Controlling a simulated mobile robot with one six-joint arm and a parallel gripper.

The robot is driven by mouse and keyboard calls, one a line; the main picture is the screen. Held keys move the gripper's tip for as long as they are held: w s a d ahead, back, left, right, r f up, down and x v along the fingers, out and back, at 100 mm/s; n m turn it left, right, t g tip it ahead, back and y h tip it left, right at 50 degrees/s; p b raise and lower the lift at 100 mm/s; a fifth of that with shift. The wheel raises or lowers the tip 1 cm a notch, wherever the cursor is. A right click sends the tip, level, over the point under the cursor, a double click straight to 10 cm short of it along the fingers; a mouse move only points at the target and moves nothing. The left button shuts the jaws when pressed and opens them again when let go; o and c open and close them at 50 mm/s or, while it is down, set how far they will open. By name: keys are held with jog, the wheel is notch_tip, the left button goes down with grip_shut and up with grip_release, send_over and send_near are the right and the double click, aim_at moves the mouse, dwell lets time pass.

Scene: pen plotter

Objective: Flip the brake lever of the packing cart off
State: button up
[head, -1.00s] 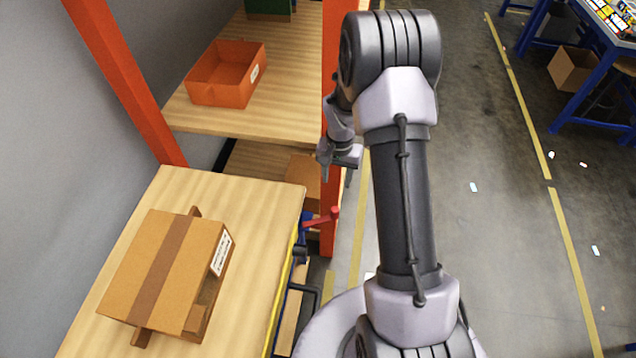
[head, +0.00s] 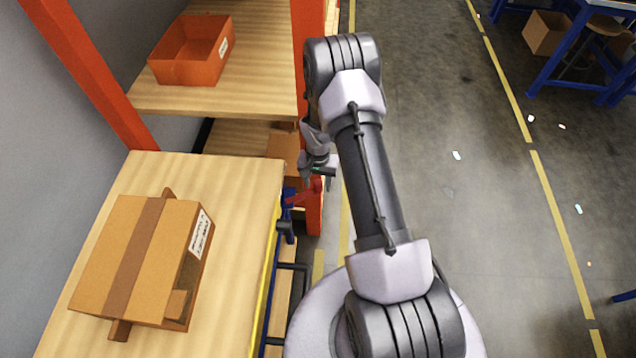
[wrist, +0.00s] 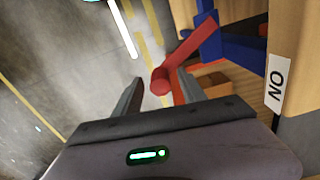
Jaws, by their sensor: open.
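The packing cart (head: 240,190) has a wooden top and stands at left in the head view. Its red brake lever (head: 306,194) sticks out from a blue bracket (head: 288,212) at the cart's far right corner. In the wrist view the red lever (wrist: 190,50) runs from the blue bracket (wrist: 240,52) down to its round end. An "ON" label (wrist: 278,84) is beside the bracket. My gripper (head: 320,173) is at the lever's end. In the wrist view my gripper (wrist: 159,78) is open, with the lever's end between its fingers; contact is unclear.
A cardboard box (head: 140,260) lies on the cart top. Behind the cart is a wooden shelf (head: 255,85) with an orange bin (head: 190,52) and an orange post (head: 308,20). Open floor (head: 450,220) with yellow lines lies to the right.

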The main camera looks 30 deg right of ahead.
grip_shut()
dwell(1.3)
